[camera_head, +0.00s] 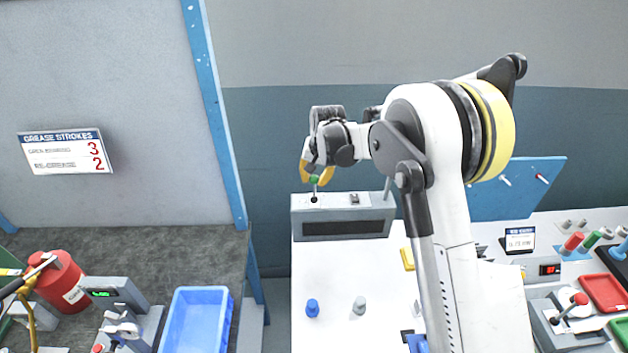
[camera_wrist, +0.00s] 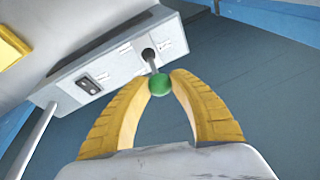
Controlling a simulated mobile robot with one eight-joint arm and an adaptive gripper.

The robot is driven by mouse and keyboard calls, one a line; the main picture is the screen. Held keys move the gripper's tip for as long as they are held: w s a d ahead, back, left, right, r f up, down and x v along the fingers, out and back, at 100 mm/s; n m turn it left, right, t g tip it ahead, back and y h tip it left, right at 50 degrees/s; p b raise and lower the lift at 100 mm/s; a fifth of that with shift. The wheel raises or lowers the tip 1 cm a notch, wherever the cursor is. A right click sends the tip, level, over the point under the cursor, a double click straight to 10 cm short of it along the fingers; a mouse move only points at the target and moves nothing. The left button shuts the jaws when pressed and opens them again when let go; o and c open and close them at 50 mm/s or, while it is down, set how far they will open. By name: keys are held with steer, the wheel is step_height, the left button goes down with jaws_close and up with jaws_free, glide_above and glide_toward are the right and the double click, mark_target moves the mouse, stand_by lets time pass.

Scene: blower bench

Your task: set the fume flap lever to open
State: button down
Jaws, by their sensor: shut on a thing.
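The lever is a short dark stem topped by a green ball knob (camera_head: 314,180). It rises from the left part of the top of a grey box (camera_head: 343,211) at the back of the white bench. My gripper (camera_head: 316,177) comes down over the knob with its two yellow fingers. In the wrist view the green knob (camera_wrist: 160,85) sits between the fingertips, and the gripper (camera_wrist: 161,78) is shut on it. The stem looks nearly upright in the head view. Small labels lie beside the lever on the box (camera_wrist: 120,62), too small to read.
A dark switch (camera_head: 354,199) sits on the box right of the lever. A blue peg (camera_head: 312,308) and a grey peg (camera_head: 359,306) stand in front on the white bench (camera_head: 325,265). A blue bin (camera_head: 197,318) is on the left bench. My arm hides the bench's middle.

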steer(key=s+t+b, duration=0.3)
steer(key=shift+s+f+t, duration=0.15)
steer(key=shift+f+t, duration=0.15)
steer(key=shift+t, duration=0.1)
steer(key=shift+s+b, duration=0.15)
steer(key=shift+b, duration=0.25)
steer(key=shift+s+f, duration=0.1)
steer(key=shift+s, duration=0.1)
steer(key=c, duration=1.1)
jaws_free()
steer(key=v, duration=1.2)
